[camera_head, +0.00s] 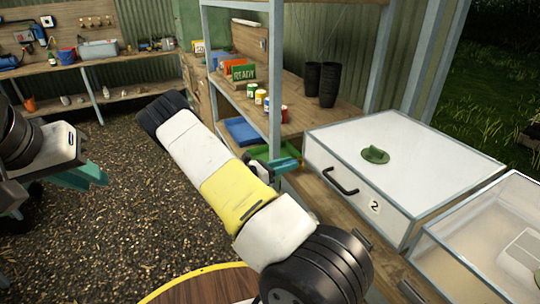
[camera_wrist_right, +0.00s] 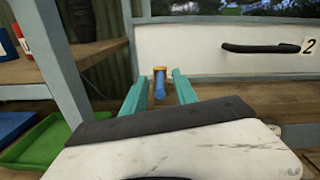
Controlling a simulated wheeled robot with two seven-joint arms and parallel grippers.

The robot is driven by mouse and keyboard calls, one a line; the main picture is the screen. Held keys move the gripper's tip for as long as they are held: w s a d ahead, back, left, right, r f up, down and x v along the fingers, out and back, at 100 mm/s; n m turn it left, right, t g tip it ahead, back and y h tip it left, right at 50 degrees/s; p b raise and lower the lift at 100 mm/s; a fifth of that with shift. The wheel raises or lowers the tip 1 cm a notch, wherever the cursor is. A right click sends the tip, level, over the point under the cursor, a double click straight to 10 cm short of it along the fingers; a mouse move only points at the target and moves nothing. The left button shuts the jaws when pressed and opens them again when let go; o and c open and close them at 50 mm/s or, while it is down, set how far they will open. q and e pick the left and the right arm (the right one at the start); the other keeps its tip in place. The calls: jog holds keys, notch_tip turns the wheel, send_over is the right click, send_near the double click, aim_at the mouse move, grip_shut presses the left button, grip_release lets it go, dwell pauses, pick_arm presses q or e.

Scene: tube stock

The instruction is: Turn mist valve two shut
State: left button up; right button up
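A small valve (camera_wrist_right: 160,84) with a blue lever and a brass-coloured top shows in the right wrist view, below the front of the white box marked 2 (camera_wrist_right: 240,48). My right gripper (camera_wrist_right: 160,90) is open, with one teal finger on each side of the valve. Gaps show between the fingers and the lever. In the head view, my right gripper (camera_head: 275,166) is beside the bench edge, left of box 2 (camera_head: 405,165), and I cannot make out the valve there. My left gripper (camera_head: 88,174) is away at the left over the gravel; its finger opening is unclear.
A grey shelf post (camera_head: 275,80), a green tray (camera_wrist_right: 35,142) and a blue tray (camera_head: 241,131) are near my right gripper.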

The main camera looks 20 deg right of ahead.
grip_shut()
dwell(1.3)
